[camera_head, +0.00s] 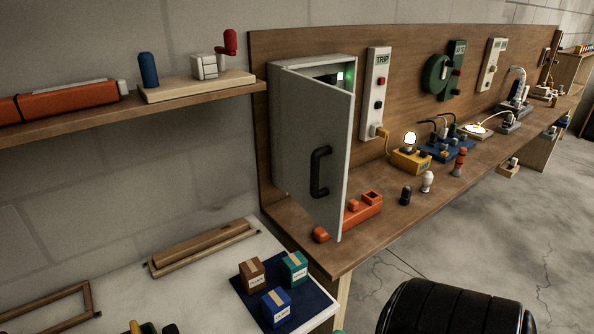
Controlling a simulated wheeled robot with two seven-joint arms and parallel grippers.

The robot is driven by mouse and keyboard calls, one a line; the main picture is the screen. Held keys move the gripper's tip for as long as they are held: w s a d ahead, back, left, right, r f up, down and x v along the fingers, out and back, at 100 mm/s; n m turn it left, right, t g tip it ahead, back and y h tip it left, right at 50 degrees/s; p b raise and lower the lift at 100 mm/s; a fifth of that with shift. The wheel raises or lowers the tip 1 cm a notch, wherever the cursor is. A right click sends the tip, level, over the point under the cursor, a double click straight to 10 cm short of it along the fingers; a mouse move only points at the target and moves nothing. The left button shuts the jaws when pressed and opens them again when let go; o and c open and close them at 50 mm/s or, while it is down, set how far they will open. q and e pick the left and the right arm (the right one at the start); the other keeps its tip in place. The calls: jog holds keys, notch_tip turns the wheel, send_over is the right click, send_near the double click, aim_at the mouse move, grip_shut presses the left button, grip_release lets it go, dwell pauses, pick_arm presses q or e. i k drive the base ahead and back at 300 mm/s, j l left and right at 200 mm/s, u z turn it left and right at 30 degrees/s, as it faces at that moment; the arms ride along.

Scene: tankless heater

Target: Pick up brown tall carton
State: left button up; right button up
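A brown carton (252,273) with a pale tape strip and a white label stands upright on a dark blue mat (246,297), at the right end of the white table. A teal carton (294,267) stands to its right and a blue carton (276,307) stands in front, both close to it. The brown carton looks only slightly taller than wide. Neither of my grippers can be made out in this view. A black ribbed part at the bottom right seems to be mine.
The grey cabinet (318,150) with its door ajar stands on the wooden bench behind the cartons. A wooden rail (204,246) lies left of the mat. A shelf (180,102) overhangs the table's back.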

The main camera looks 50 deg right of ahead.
aim_at(251, 271)
jog(key=z, duration=1.3)
